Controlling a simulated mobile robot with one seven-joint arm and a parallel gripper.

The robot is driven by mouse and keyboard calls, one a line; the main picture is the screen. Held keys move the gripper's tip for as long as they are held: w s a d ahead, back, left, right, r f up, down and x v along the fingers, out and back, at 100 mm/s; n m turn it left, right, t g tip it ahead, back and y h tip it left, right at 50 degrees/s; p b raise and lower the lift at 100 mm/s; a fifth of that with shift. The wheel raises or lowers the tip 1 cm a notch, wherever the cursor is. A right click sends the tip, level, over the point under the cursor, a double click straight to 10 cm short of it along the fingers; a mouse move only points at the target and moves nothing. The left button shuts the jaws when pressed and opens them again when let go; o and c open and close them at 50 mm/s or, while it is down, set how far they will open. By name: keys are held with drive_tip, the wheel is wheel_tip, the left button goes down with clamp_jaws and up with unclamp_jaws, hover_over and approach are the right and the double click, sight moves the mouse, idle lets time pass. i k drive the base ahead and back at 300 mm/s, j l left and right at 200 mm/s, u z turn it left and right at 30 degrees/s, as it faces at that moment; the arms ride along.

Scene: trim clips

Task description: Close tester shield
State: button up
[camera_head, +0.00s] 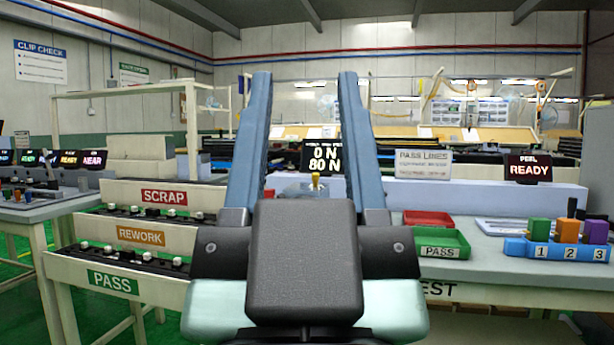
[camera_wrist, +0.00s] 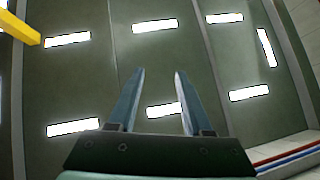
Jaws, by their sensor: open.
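My gripper (camera_head: 305,76) fills the middle of the head view, its two blue fingers apart and pointing up, with nothing between them. In the wrist view my gripper (camera_wrist: 160,72) is open against the ceiling lights. Behind it, between the fingers, a tester display (camera_head: 323,158) reads 0 N and 80 N. A yellow knob (camera_head: 316,181) shows below the display. My gripper hides most of the tester, and I cannot make out its shield or its position. The gripper appears apart from the bench things.
At right on the bench are a green PASS tray (camera_head: 440,251), a red tray (camera_head: 428,218), a blue numbered holder (camera_head: 556,249) with coloured blocks, and a PEEL READY display (camera_head: 528,169). At left stand SCRAP (camera_head: 164,197), REWORK (camera_head: 141,236) and PASS (camera_head: 113,282) racks.

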sight(303, 186)
drive_tip(key=i+l, duration=0.15)
drive_tip(key=i, duration=0.35)
drive_tip(key=i+l, duration=0.15)
drive_tip(key=i, duration=0.3)
drive_tip(key=i+l, duration=0.1)
drive_tip(key=i, duration=0.4)
drive_tip(key=i+l+u, duration=0.1)
drive_tip(key=i, duration=0.35)
